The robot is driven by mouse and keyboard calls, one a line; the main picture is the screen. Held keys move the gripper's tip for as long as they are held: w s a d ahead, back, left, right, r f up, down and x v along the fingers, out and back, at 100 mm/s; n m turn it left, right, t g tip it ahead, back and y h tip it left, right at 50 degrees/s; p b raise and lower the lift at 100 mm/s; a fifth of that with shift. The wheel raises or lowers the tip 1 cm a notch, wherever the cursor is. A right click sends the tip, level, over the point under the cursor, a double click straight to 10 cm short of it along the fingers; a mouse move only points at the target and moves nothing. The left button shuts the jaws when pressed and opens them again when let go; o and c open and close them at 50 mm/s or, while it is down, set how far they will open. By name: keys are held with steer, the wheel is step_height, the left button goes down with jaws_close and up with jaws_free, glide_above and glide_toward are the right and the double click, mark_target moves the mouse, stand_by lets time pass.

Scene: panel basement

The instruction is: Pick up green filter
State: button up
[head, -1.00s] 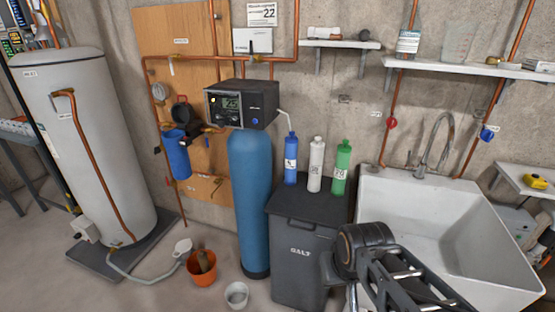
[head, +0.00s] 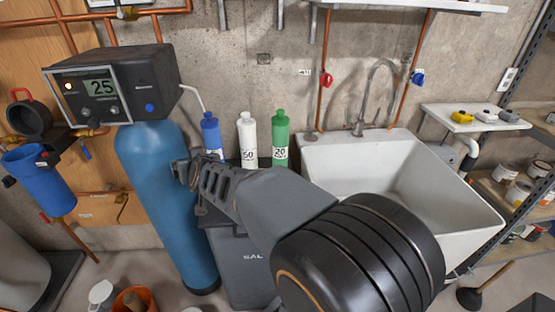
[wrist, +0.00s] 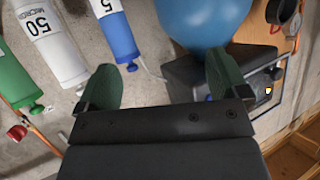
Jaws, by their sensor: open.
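The green filter (head: 281,140) stands upright on the dark salt bin (head: 243,262), rightmost of three bottle-shaped filters. The white filter (head: 247,138) and the blue filter (head: 211,134) stand to its left. In the wrist view, which is upside down, the green filter (wrist: 14,82) is at the left edge, partly cut off. The white filter (wrist: 50,45) and blue filter (wrist: 118,38) are beside it. My gripper (wrist: 163,84) is open and empty, its fingers apart. In the head view my gripper (head: 190,172) is left of the green filter, near the blue one.
A blue tank (head: 170,200) with a control head (head: 112,85) stands left of the bin. A white sink (head: 400,185) is on the right, close to the filters. A wall shelf (head: 440,5) hangs above. My arm hides part of the bin top.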

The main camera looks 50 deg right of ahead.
steer(key=w+d+f+m+h+b, duration=0.2)
steer(key=d+m+h+b, duration=0.15)
steer(key=d+h, duration=0.4)
steer(key=m+g+h+b, duration=0.3)
steer(key=m+g+h, duration=0.4)
glide_toward(281, 134)
steer(key=w+a+f, duration=0.1)
steer(key=w, duration=0.1)
steer(key=shift+g, duration=0.3)
steer(key=x, duration=0.6)
steer(key=shift+s+d+f, duration=0.25)
steer(key=shift+d+f, duration=0.05)
steer(key=shift+d, duration=0.05)
steer(key=shift+b+x, duration=0.5)
steer(key=shift+x, duration=2.8)
steer(key=shift+w, duration=0.2)
steer(key=c, duration=1.5)
